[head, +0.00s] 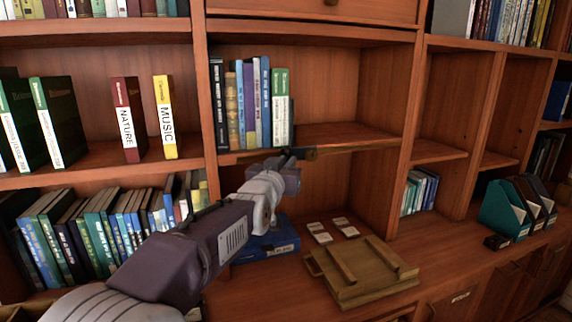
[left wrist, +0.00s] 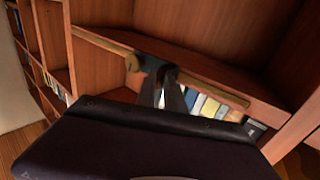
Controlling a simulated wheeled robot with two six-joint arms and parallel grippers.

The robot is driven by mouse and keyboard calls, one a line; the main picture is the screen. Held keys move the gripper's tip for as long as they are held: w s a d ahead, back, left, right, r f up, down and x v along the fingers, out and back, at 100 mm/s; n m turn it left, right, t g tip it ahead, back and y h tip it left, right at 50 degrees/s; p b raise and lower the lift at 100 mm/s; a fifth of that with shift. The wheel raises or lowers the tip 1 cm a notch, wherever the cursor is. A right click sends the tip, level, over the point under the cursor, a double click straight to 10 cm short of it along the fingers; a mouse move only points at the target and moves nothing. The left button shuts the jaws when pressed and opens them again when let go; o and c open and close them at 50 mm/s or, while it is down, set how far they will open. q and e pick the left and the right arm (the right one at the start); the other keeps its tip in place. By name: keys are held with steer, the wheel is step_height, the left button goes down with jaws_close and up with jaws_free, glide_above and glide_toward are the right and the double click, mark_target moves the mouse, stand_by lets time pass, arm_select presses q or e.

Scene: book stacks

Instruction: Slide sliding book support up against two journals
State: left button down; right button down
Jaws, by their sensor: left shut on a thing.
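My left gripper (head: 295,154) is shut at the front edge of the middle shelf, on a dark piece by a brass-coloured rail; I take this piece to be the sliding book support, mostly hidden by the fingers. Which volumes are the two journals is not certain. My right gripper is out of view.
Several upright books (head: 250,105) fill the left of the middle shelf; its right half is empty. A wooden divider (head: 202,90) separates the bays. Below lie a blue box (head: 268,246), small cards (head: 320,236) and a wooden tray (head: 365,292). Teal files (head: 502,212) stand at right.

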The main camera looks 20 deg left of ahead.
arm_select(q)
steer(key=c, duration=1.5)
jaws_free()
steer(key=s, duration=0.9)
steer(key=shift+b, duration=0.45)
